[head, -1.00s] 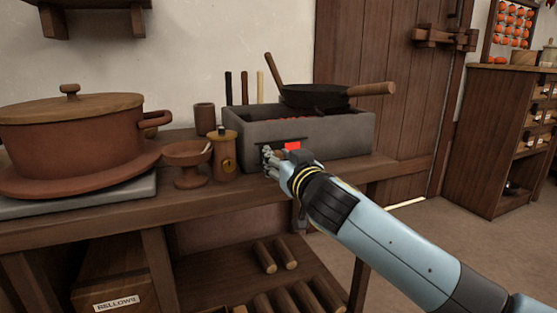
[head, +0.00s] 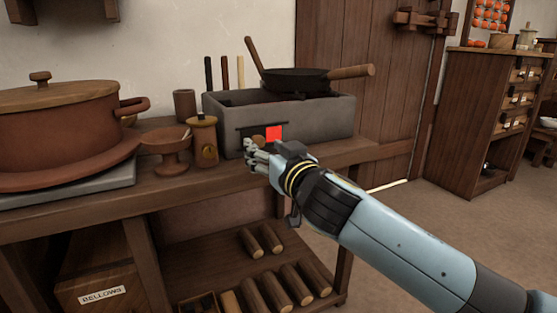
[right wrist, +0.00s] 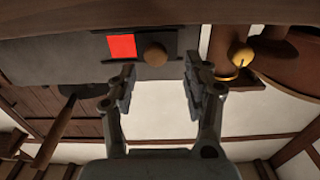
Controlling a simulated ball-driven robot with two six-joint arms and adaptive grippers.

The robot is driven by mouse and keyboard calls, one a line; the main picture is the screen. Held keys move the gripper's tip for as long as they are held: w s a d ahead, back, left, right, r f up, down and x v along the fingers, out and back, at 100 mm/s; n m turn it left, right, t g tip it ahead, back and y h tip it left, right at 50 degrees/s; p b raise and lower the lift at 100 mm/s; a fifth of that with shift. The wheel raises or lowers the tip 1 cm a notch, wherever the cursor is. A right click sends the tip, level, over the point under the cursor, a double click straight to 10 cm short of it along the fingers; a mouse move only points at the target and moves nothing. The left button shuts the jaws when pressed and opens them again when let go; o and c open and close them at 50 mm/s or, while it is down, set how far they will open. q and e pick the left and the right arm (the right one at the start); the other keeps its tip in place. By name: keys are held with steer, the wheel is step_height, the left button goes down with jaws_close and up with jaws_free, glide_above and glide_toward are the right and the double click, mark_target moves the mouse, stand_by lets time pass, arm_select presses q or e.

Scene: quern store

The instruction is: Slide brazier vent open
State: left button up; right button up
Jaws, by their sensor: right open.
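The brazier (head: 325,112) is a grey stone box on the wooden bench. Its front has a dark vent track with a round wooden knob (head: 258,141) and a bright red square (head: 274,133) just right of the knob. My right gripper (head: 256,158) is just below and in front of the knob. The right wrist view is upside down; there the open, empty jaws (right wrist: 158,82) point at the knob (right wrist: 155,55), which appears beyond the fingertips, apart from them. The red square (right wrist: 121,46) shows beside it. My left gripper is out of view.
A black pan (head: 295,78) sits on the brazier. Left of it stand a lidded wooden jar (head: 203,140), a small footed bowl (head: 166,145) and a large lidded pot (head: 65,120). Logs (head: 285,280) lie on the shelf below. Floor is clear to the right.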

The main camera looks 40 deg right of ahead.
steer(key=v, duration=0.7)
steer(key=shift+s+a, duration=0.15)
steer(key=shift+s, duration=0.2)
